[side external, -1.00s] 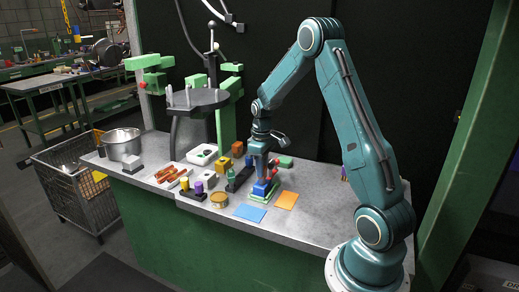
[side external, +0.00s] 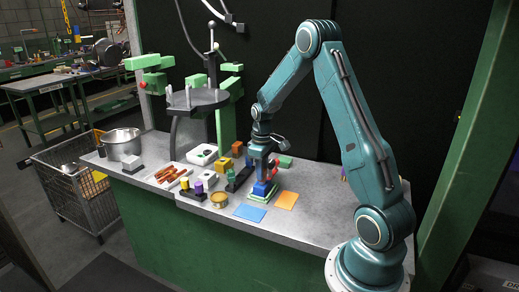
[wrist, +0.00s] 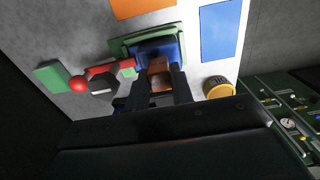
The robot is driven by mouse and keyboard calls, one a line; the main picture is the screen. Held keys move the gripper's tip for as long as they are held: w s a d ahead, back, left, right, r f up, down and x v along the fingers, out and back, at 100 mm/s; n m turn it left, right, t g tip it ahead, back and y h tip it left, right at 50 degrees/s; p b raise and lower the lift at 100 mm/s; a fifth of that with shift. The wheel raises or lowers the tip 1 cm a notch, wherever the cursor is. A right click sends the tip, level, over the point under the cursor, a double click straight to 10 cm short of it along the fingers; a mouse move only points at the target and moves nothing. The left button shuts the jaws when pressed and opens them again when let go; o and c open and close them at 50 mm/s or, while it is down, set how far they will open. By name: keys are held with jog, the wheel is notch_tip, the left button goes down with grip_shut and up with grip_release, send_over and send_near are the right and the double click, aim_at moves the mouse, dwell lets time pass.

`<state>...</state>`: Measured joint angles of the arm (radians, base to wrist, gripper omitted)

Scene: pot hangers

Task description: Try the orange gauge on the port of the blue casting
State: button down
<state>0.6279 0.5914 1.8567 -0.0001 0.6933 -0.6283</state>
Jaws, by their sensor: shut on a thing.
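The blue casting (side external: 262,190) stands on a green plate (side external: 267,197) on the bench. It also shows in the wrist view (wrist: 158,47), at the tips of my fingers. My gripper (side external: 265,177) points down right over the casting. In the wrist view my gripper (wrist: 161,80) is shut on an orange-brown piece, the orange gauge (wrist: 160,73), between its two dark fingers. The gauge's far end is up against or in the casting. The port is hidden, so I cannot tell whether the gauge is inside it.
A clamp with a red ball (wrist: 78,83) stands close beside the casting. A green block (wrist: 50,75) is near it. A tin (side external: 219,200) stands left.

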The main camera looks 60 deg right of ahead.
jog(key=shift+f, duration=0.6)
dwell(0.7)
jog(key=shift+r, duration=0.25)
dwell(1.0)
jog(key=shift+r, duration=3.25)
